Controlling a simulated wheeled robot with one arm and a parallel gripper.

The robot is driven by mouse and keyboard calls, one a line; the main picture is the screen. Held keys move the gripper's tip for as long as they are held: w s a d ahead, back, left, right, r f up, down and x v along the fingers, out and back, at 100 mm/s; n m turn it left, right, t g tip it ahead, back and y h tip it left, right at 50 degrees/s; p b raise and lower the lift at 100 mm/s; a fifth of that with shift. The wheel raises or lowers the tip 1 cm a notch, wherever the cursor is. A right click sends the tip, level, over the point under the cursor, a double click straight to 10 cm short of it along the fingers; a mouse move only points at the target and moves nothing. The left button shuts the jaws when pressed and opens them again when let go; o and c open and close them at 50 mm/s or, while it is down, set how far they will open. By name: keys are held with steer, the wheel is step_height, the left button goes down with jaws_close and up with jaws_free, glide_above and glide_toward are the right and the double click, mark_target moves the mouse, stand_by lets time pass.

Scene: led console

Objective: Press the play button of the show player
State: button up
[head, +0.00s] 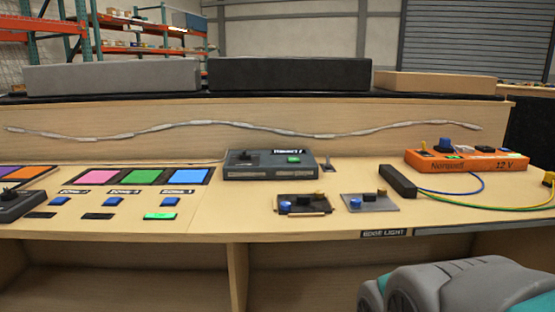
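A dark grey console box (268,165) stands at the middle of the wooden desk. It has a black knob or lever, a small label too blurred to read surely, and a green button (293,160) at its right. No label reading show player or play is legible, so I cannot tell for sure which device is the player. Another dark device (18,204) with a knob is cut off at the left edge. A grey and teal part of my arm fills the lower right corner, below the desk edge. My gripper's fingers are not in view.
Pink, green and blue panels (185,176) lie at the left with blue buttons before them. Two small plates with knobs (370,202) sit right of centre. An orange 12 V supply (466,160) with wires and a black block (398,181) stand at the right.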

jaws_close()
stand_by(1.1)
